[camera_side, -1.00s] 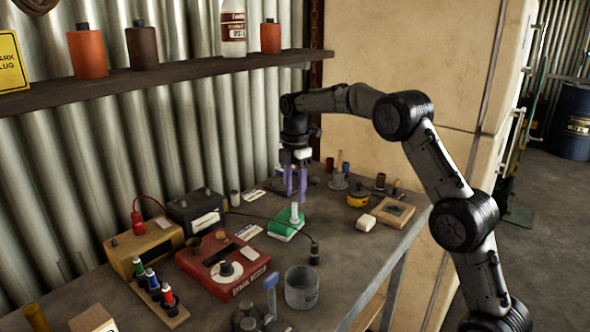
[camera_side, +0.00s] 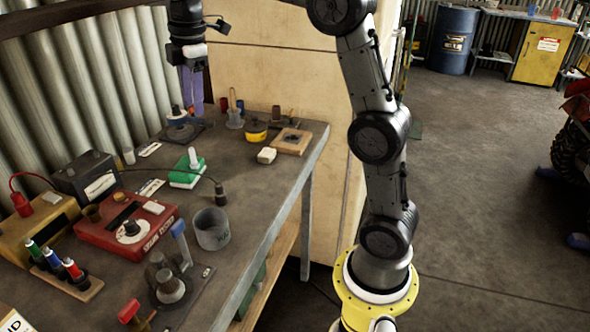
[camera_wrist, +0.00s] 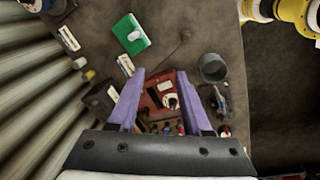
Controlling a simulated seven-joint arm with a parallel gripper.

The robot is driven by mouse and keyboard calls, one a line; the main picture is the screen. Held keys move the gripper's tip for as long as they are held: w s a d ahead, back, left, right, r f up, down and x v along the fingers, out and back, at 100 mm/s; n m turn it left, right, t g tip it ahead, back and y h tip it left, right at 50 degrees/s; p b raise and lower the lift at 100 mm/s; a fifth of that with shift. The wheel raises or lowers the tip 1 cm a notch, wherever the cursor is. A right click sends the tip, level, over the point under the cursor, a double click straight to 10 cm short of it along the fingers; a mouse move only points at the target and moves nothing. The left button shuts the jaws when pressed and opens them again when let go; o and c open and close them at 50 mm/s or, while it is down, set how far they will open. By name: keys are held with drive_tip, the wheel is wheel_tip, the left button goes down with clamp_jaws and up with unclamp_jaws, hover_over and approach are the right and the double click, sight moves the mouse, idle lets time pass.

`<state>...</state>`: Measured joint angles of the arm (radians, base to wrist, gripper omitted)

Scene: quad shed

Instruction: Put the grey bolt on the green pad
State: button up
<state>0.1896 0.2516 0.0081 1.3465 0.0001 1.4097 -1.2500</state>
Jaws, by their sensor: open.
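The green pad (camera_side: 183,181) lies on the workbench, left of the middle of its length. The grey bolt (camera_side: 194,158), a pale short peg, stands upright on the pad. In the wrist view the green pad (camera_wrist: 128,27) is at the upper left, with the pale bolt (camera_wrist: 134,36) on it. My gripper (camera_side: 193,108) has purple fingers and hangs above the bench, higher than the bolt and apart from it. In the wrist view my gripper (camera_wrist: 160,76) is open, with nothing held between the fingers.
A red instrument box (camera_side: 105,234) and a grey cup (camera_side: 212,235) stand nearer on the bench (camera_side: 255,205). A black-based stand (camera_side: 180,132) is behind the pad. A white block (camera_side: 267,156) and wooden block (camera_side: 292,144) are to the right. Corrugated wall (camera_side: 90,85) borders the left.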

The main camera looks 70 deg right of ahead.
drive_tip(key=s+a+f+m+t, duration=0.1)
drive_tip(key=s+m, duration=0.3)
drive_tip(key=s, duration=0.5)
drive_tip(key=s+a+f+m+t, duration=0.1)
drive_tip(key=s+a+f+m, duration=0.3)
drive_tip(key=s, duration=0.5)
drive_tip(key=s+a+f+m+t, duration=0.2)
drive_tip(key=s+a+m, duration=0.1)
drive_tip(key=s, duration=0.5)
drive_tip(key=shift+s+a+f+m, duration=0.15)
drive_tip(key=shift+s+f+m, duration=0.25)
drive_tip(key=shift+m, duration=0.2)
drive_tip(key=shift+o, duration=0.5)
